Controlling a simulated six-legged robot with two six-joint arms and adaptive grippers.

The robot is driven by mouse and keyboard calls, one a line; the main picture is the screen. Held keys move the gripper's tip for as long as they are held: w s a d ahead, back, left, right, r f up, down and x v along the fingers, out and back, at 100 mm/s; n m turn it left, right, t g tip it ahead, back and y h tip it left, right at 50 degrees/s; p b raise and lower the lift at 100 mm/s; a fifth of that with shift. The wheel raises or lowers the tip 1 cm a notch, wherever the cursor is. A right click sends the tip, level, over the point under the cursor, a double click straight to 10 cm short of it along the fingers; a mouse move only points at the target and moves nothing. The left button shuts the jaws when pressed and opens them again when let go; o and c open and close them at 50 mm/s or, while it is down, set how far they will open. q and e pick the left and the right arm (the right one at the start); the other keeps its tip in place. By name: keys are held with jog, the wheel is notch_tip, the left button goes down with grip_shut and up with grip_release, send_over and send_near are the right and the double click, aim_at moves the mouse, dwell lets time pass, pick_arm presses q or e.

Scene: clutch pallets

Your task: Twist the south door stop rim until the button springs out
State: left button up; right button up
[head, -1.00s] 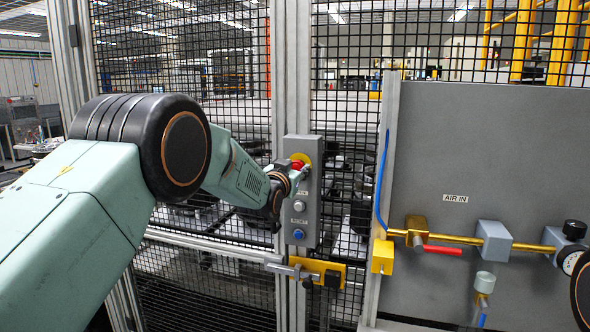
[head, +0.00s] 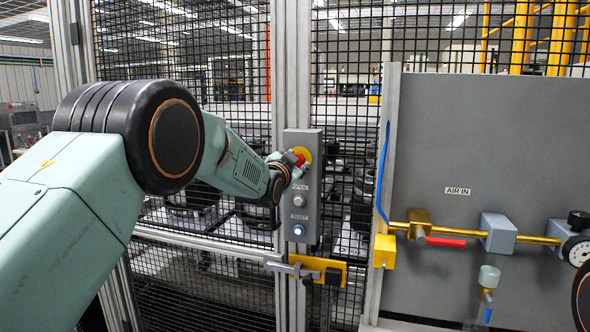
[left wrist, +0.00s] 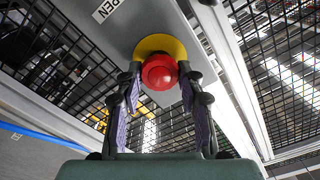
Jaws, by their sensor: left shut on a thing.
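The red mushroom stop button (head: 300,159) sits on a yellow disc (head: 305,152) at the top of a grey control box (head: 308,210) on the fence post. My left gripper (head: 295,167) is at the button, with its wrist coming in from the left. In the left wrist view, the red button (left wrist: 160,72) lies between the two dark fingertips (left wrist: 161,78), which are shut on its rim from both sides. The yellow disc (left wrist: 160,45) shows behind it. My right gripper is not in view.
Below the stop are a grey button (head: 299,201) under an OPEN label and a lit RESET button (head: 298,230). A yellow latch (head: 325,270) sits beneath the box. A grey panel (head: 480,140) with brass air piping (head: 450,241) stands to the right.

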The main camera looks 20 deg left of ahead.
pick_arm(q)
jog(key=shift+w+m+b, duration=0.1)
jog(key=shift+m+b, duration=0.45)
jog(key=shift+m, duration=0.55)
jog(key=shift+r, duration=0.15)
jog(key=o, duration=1.2)
jog(key=s, duration=1.2)
jog(key=shift+a, duration=0.25)
